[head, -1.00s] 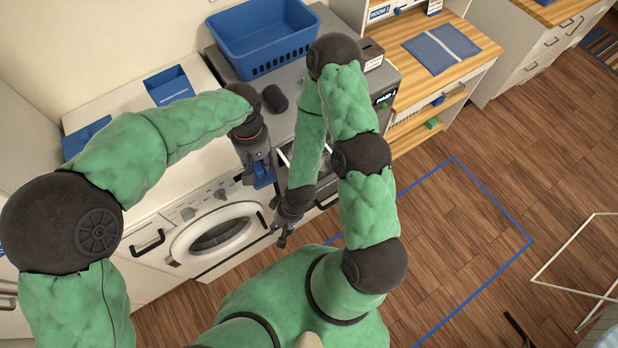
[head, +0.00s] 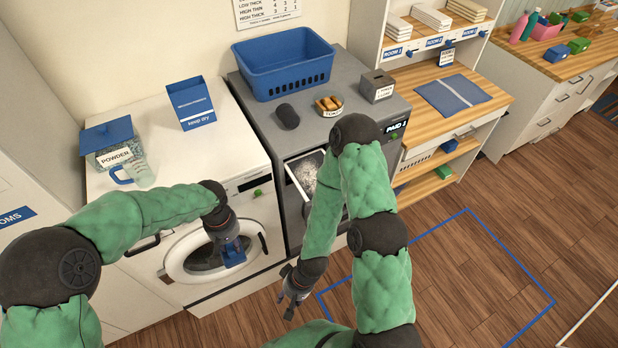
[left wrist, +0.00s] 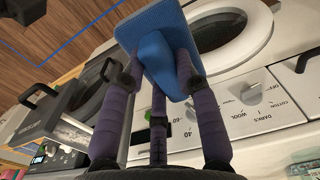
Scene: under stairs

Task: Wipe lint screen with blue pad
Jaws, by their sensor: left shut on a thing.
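The lint screen (head: 308,176) is in a pulled-out drawer at the front of the grey dryer. Pale grey lint shows on it; my right arm partly covers its right side. My left gripper (head: 231,246) is shut on the blue pad (head: 235,257), in front of the washer's round door and apart from the screen. In the left wrist view, the blue pad (left wrist: 157,50) sits between the fingers, its flat slab outward. My right gripper (head: 288,302) hangs low in front of the dryer, empty, its fingers apart.
A blue basket (head: 285,68), a dark rounded object (head: 287,116), a small bowl (head: 330,106) and a grey box (head: 377,87) stand on the dryer. A powder tub (head: 112,150) and a blue box (head: 190,103) stand on the washer (head: 225,150). The floor at right is clear.

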